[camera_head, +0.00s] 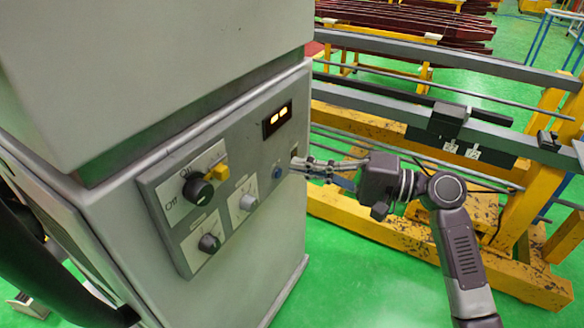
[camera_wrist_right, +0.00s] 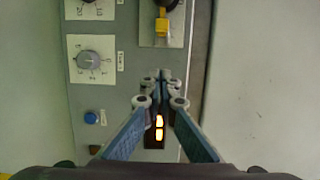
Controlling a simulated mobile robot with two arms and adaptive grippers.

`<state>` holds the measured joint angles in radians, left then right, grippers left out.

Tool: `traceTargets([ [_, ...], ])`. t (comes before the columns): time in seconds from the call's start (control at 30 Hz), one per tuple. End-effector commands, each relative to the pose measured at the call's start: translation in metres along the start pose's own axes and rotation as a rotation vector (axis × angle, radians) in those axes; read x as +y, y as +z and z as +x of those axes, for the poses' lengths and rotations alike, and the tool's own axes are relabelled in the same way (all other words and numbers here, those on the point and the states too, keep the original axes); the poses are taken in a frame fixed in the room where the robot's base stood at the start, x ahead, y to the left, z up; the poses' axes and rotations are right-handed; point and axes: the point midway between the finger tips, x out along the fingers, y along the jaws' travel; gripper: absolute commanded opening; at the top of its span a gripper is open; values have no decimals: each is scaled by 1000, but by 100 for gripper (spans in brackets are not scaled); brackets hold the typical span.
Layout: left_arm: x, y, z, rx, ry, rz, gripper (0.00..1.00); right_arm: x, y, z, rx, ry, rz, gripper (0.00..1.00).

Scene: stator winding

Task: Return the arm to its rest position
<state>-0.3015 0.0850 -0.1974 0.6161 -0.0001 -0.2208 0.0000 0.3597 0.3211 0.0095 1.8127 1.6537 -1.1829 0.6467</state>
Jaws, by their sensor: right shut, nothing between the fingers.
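My right gripper (camera_head: 296,166) is in front of the control panel of the grey cabinet (camera_head: 225,190). Its fingers are shut with nothing between them, and they point left toward the panel. In the head view the fingertips overlap the panel's right part near the blue button (camera_head: 277,172); I cannot tell whether they touch it. In the right wrist view the shut fingers (camera_wrist_right: 163,78) lie over the panel, and the blue button (camera_wrist_right: 91,118) shows to their left. My right arm (camera_head: 460,245) reaches in from the lower right. My left gripper is not in view.
The panel carries a black rotary switch with a yellow handle (camera_head: 216,172), two smaller knobs and a lit display (camera_head: 277,119). A yellow and grey rail frame (camera_head: 400,237) stands close behind my right arm. Green floor (camera_head: 345,290) is open at the lower middle.

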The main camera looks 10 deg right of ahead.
Motion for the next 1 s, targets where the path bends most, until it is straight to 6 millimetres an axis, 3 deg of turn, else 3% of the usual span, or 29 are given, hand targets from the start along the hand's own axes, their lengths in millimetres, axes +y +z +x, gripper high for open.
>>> traceTargets([
  [0.13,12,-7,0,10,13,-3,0,0,0,0,0,0,0,0],
  [0.4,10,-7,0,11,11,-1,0,2,-1,0,3,2,2,0],
  [0.47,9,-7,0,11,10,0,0,9,-5,0,16,11,8,0],
  [0.53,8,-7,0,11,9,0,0,29,-15,1,50,35,23,0],
  [0.67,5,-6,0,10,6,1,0,100,-45,-1,162,130,57,0],
  [0.8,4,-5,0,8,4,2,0,205,-67,-15,289,291,77,0],
  [1.0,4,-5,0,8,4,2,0,355,-61,-54,398,556,64,0],
])
